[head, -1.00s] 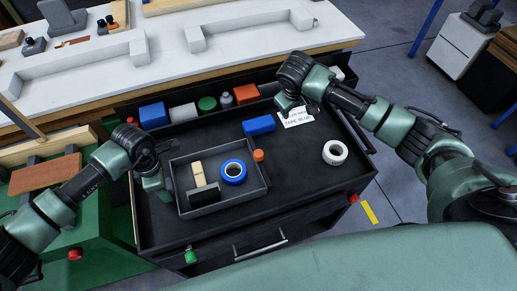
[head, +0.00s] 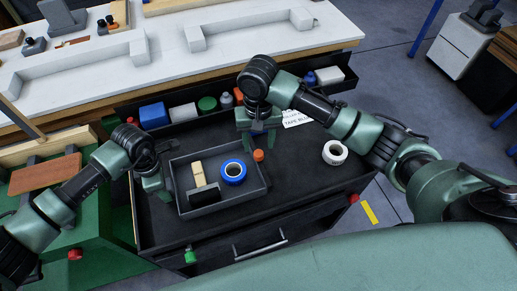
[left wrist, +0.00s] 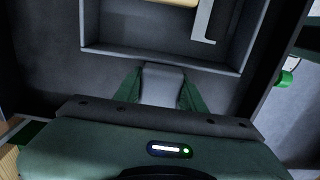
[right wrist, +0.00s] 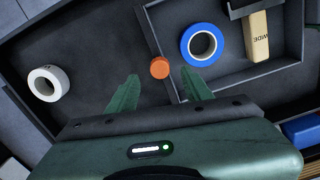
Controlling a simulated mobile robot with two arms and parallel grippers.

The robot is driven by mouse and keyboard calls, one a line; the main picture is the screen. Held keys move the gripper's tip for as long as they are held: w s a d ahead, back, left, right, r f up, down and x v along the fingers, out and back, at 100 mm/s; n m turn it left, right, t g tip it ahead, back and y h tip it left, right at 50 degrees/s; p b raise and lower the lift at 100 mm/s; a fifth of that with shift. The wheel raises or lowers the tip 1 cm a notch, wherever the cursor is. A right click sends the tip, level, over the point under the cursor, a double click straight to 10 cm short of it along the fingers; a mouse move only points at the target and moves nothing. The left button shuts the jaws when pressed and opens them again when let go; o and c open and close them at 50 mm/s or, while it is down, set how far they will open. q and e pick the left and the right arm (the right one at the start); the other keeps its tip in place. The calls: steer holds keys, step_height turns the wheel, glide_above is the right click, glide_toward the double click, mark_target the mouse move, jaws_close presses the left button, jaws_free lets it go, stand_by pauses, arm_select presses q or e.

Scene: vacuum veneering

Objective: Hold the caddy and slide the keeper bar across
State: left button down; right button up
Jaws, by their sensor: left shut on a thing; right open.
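The caddy (head: 222,210) is a shallow grey tray in the dark drawer. My left gripper (head: 160,185) is shut on a grey tab (left wrist: 162,85) at the caddy's left side. An orange knob (head: 259,155) stands at the caddy's right edge. My right gripper (right wrist: 160,92) is open just behind the knob, its fingertips pointing at it, one to each side. I cannot clearly make out the keeper bar.
A white tape roll (head: 335,152) lies in the drawer's right part. A "TAPE BLUE" card (head: 298,119) and several small containers line the back.

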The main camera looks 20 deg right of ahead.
mark_target(258, 153)
steer(key=shift+f, duration=2.2)
jaws_close()
